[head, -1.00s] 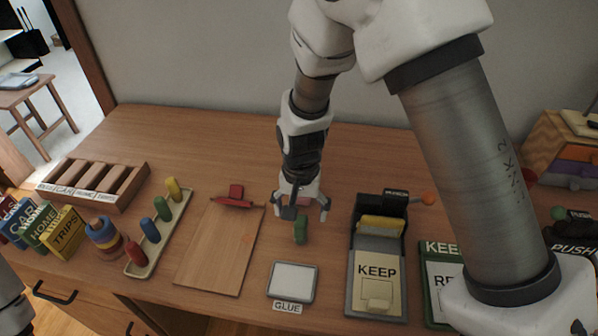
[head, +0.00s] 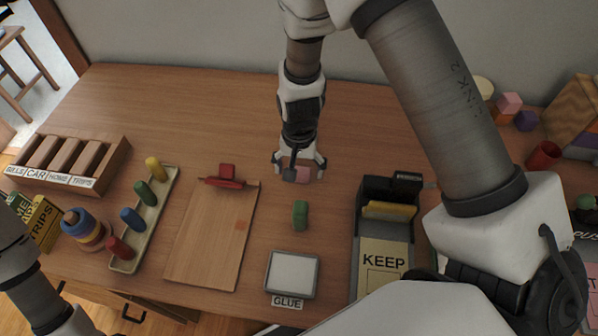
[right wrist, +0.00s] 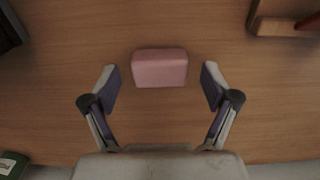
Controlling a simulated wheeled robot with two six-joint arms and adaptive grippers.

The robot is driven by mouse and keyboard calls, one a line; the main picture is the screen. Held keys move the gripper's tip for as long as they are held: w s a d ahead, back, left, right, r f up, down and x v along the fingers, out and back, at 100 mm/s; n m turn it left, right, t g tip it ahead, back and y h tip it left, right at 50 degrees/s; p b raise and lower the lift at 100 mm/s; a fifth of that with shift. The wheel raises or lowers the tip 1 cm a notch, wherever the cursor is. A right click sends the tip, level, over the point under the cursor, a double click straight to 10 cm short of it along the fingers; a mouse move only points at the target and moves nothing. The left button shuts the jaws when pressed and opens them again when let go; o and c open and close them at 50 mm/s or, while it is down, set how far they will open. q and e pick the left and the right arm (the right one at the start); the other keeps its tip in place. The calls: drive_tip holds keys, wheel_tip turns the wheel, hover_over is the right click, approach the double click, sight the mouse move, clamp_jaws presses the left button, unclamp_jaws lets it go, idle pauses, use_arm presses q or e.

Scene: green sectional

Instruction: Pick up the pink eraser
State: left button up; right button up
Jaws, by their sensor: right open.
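The pink eraser (right wrist: 160,68) lies on the wooden desk as a small block, centred in the right wrist view. It also shows in the head view (head: 303,174), partly covered by the gripper. My right gripper (right wrist: 160,88) is open and empty, its fingers on either side of the eraser's near edge with gaps on both sides. In the head view the right gripper (head: 300,172) points down over the eraser. My left arm shows at the lower left of the head view, but its gripper's fingers are not in view.
A green block (head: 300,214) stands in front of the right gripper. The clipboard (head: 205,245) lies to the left, with a tray of coloured pegs (head: 127,262) beyond it. The GLUE pad (head: 292,272) is in front and the KEEP box (head: 383,256) to the right. The desk behind is clear.

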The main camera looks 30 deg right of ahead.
sight(299, 171)
drive_tip(key=shift+a+r, duration=0.1)
drive_tip(key=shift+s, duration=0.15)
drive_tip(key=shift+c, duration=1)
drive_tip(key=c, duration=1)
drive_tip(key=shift+c, duration=0.2)
drive_tip(key=shift+r, duration=0.15)
wheel_tip(299, 171, up, 10)
drive_tip(key=shift+p, duration=0.35)
